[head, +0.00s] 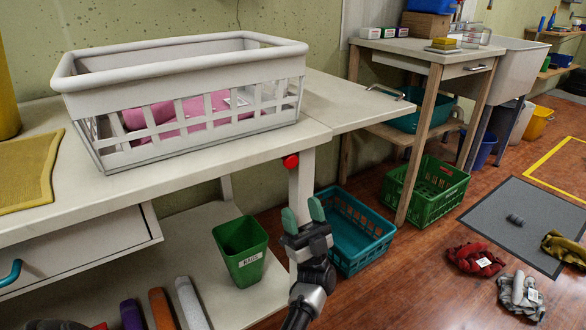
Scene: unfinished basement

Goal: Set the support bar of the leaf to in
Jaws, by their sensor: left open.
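The leaf (355,103) is a pale flap at the right end of the white worktable (318,134), about level with its top. A red knob (291,161) shows just under the table's front edge near the leaf, beside a pale upright post (304,182). The support bar itself cannot be made out clearly; the knob seems to be its end. My left gripper (303,213), with green fingertips, is below the knob and in front of the post. Its fingers are apart with nothing seen between them. My right gripper is not in view.
A white basket (185,62) with pink items stands on the table. A green bin (240,250) is left of my gripper, and a teal crate (350,232) stands behind it to the right. A green crate (428,190) and cloths (475,259) are on the floor further right.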

